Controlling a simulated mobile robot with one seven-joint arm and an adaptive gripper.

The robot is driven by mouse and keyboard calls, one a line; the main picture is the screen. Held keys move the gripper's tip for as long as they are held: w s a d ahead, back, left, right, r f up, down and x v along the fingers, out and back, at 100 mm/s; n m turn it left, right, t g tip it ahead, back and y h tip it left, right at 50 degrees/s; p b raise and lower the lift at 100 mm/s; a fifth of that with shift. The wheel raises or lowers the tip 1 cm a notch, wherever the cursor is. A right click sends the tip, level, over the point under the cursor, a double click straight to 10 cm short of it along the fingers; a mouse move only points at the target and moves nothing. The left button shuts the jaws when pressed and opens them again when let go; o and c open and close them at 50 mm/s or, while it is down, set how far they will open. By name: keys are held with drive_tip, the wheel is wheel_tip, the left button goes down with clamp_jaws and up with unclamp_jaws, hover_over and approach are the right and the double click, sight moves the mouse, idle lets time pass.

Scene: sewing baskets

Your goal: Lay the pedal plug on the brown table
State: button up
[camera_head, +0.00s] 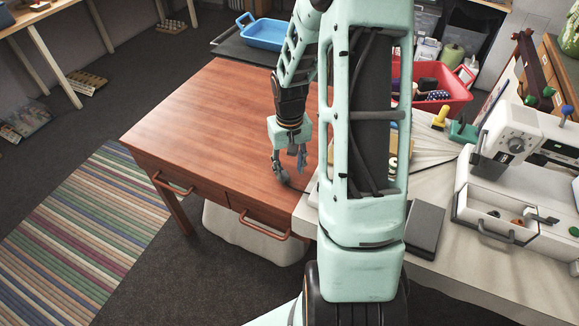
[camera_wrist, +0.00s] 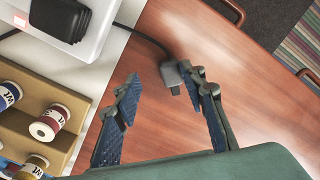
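The pedal plug (camera_wrist: 173,76), a small dark grey block with a metal tip, shows in the wrist view at the end of a black cable (camera_wrist: 144,36). It appears to lie on the brown table (camera_wrist: 215,50), close to my right-hand finger; whether it touches the finger is unclear. My gripper (camera_wrist: 160,78) is open, its two blue-padded fingers apart with nothing held between them. In the head view my gripper (camera_head: 289,163) is low over the right part of the brown table (camera_head: 200,120), and the plug is too small to make out there.
The white table (camera_head: 480,280) adjoins on the right, with a sewing machine (camera_head: 510,140) and a dark flat box (camera_head: 425,229). A thread rack (camera_wrist: 40,150) stands left of my fingers in the wrist view. A blue tray (camera_head: 265,32) stands behind. The brown table's left is clear.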

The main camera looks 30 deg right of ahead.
wheel_tip(320, 180, up, 12)
idle(0.6)
idle(0.4)
